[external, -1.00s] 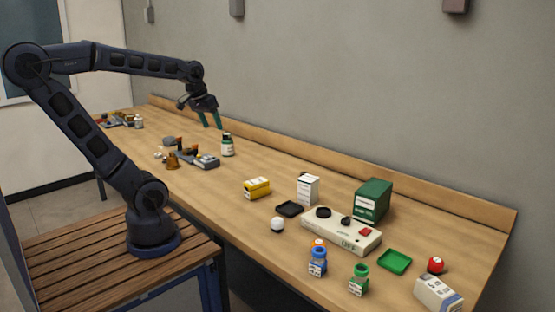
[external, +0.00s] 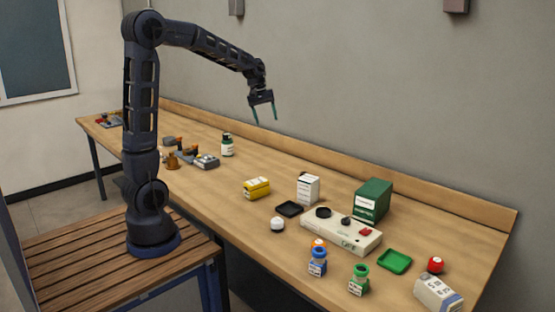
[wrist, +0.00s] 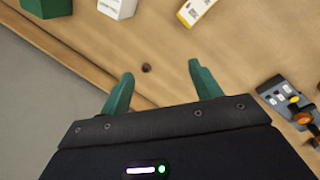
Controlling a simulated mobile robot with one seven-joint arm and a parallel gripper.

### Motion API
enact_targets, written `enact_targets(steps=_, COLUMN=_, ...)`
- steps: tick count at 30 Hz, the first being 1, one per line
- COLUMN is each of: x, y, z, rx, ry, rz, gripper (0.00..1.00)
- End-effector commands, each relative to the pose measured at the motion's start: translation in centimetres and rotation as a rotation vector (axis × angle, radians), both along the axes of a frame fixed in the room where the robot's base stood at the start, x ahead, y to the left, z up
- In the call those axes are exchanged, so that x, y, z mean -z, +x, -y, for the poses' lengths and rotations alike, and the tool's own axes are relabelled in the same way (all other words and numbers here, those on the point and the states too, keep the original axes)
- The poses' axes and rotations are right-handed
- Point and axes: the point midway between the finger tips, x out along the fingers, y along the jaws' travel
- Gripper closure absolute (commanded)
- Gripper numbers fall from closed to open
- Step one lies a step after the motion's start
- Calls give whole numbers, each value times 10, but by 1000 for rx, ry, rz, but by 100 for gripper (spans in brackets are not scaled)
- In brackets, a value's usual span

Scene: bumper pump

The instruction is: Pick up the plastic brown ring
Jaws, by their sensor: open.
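My gripper (external: 266,121) is open and empty, held high above the back part of the workbench. Its two green fingers stand wide apart in the wrist view (wrist: 160,73). I cannot make out a brown ring for sure. A small dark brown spot (wrist: 146,68) shows between the fingers in the wrist view, well below them; it is too small to tell what it is. An orange-brown piece (wrist: 303,118) lies at the right edge of the wrist view. Brown pieces (external: 172,161) stand at the left of the bench in the external view.
A grey device (external: 206,161) and a bottle (external: 227,146) stand left of a yellow box (external: 256,188). A white box (external: 308,188), green box (external: 372,201) and pale control panel (external: 341,232) are at right. A raised ledge runs along the wall. Bench below my gripper looks mostly clear.

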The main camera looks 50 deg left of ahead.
Motion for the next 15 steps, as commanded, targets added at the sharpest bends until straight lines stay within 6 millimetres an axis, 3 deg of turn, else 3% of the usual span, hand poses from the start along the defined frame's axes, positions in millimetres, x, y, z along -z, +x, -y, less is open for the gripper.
enact_targets(steps=3, x=20, y=35, z=-2, rx=-72, ry=-30, rz=-44, gripper=37)
enact_targets(steps=15, x=99, y=137, z=-9, rx=-319, ry=-119, rz=-185, gripper=37)
